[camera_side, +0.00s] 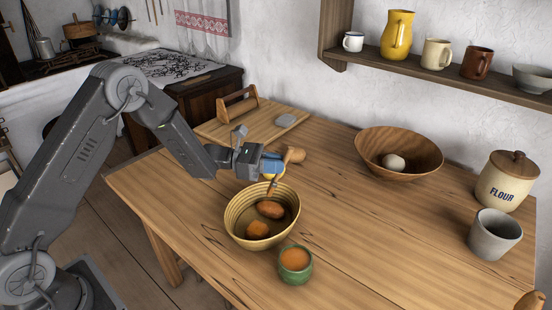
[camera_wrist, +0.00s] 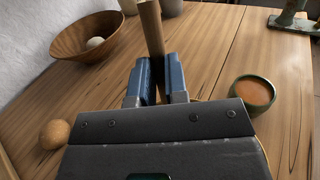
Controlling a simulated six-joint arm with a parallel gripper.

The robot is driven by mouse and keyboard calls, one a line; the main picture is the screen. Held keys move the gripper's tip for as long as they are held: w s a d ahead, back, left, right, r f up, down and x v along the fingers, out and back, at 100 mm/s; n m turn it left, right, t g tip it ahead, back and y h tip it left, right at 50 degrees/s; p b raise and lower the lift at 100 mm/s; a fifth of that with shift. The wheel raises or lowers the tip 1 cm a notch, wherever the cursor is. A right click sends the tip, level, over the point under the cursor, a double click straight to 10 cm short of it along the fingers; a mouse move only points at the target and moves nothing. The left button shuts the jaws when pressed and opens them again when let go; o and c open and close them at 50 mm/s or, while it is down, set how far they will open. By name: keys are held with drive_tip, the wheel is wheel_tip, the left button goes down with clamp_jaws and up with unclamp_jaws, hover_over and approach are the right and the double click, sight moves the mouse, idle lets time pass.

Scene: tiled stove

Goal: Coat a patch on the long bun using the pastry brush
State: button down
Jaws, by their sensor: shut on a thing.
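My gripper (camera_side: 272,166) is shut on the wooden handle of the pastry brush (camera_side: 286,163), just above the bread bowl. In the wrist view the brush handle (camera_wrist: 151,28) stands between the blue fingers of my gripper (camera_wrist: 156,82). The brush points down toward the bowl in the side view. The long bun (camera_side: 270,209) lies in the yellow ribbed bowl (camera_side: 231,222). A rounder bun (camera_side: 257,230) lies beside it. In the wrist view my gripper body hides the buns and most of the bowl. I cannot tell whether the bristles touch the long bun.
A green cup with orange-brown liquid (camera_side: 295,263) stands in front of the bowl. A round roll (camera_side: 293,155) lies behind my gripper. A large wooden bowl (camera_side: 373,147), a flour jar (camera_side: 499,190) and a grey pot (camera_side: 485,240) stand to the right. The table's middle is clear.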

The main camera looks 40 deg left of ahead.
drive_tip(key=shift+f, duration=2.8)
drive_tip(key=shift+s+a+f, duration=0.15)
drive_tip(key=shift+s+a, duration=0.05)
drive_tip(key=shift+a, duration=0.75)
drive_tip(key=shift+w, duration=1.8)
wheel_tip(320, 180, up, 8)
hover_over(276, 183)
drive_tip(key=w+a, duration=0.3)
drive_tip(key=w, duration=0.1)
drive_tip(key=shift+s+a, duration=0.1)
drive_tip(key=shift+a, duration=0.05)
